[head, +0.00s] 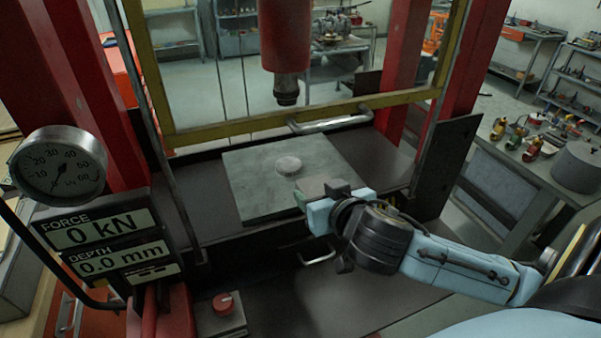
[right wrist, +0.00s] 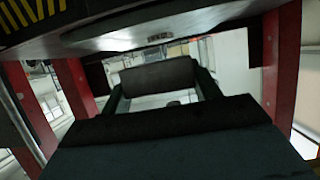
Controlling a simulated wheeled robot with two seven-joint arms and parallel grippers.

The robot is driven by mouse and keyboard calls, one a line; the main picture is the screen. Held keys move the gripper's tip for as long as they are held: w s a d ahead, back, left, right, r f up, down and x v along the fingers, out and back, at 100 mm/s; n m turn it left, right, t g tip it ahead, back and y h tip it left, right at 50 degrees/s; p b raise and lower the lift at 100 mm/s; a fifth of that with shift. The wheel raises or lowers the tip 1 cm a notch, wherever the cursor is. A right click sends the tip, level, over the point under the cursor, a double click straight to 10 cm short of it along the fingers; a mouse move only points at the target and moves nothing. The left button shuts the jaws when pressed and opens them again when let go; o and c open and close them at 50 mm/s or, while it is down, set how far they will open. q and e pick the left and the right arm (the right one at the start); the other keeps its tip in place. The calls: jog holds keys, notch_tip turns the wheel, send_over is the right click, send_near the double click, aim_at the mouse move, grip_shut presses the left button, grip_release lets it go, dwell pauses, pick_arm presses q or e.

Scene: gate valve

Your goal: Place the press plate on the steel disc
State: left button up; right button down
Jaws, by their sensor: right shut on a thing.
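The steel disc (head: 288,165) is a small, pale round piece on top of a large flat grey square slab (head: 250,190) on the press bed. My right gripper (head: 322,194) is shut on a small grey-green plate, the press plate (head: 318,185), just in front of and to the right of the disc. The plate is low over the slab's near right edge; I cannot tell whether it touches the slab. In the right wrist view, the plate (right wrist: 158,75) shows as a dark block between the fingers (right wrist: 160,88). My left gripper is not in view.
The red press ram (head: 286,80) hangs above and behind the disc. A yellow guard frame (head: 230,132) with a handle (head: 330,122) stands behind the slab. A dial gauge (head: 58,165) and force display (head: 97,230) are at left, a red knob (head: 222,302) in front.

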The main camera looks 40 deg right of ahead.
jog(key=w+b, duration=0.2)
jog(key=b, duration=0.1)
jog(key=w+d+b, duration=0.1)
jog(key=w+b, duration=0.1)
jog(key=b, duration=0.1)
jog(key=shift+w+d, duration=0.15)
jog(key=shift+w, duration=0.25)
jog(key=p, duration=0.2)
send_over(291, 167)
jog(key=shift+w+r, duration=0.15)
jog(key=shift+r, duration=0.1)
jog(key=shift+f, duration=1.85)
jog(key=c, duration=0.8)
grip_release()
jog(key=shift+f, duration=0.35)
jog(key=o, duration=0.4)
jog(key=shift+r, duration=0.1)
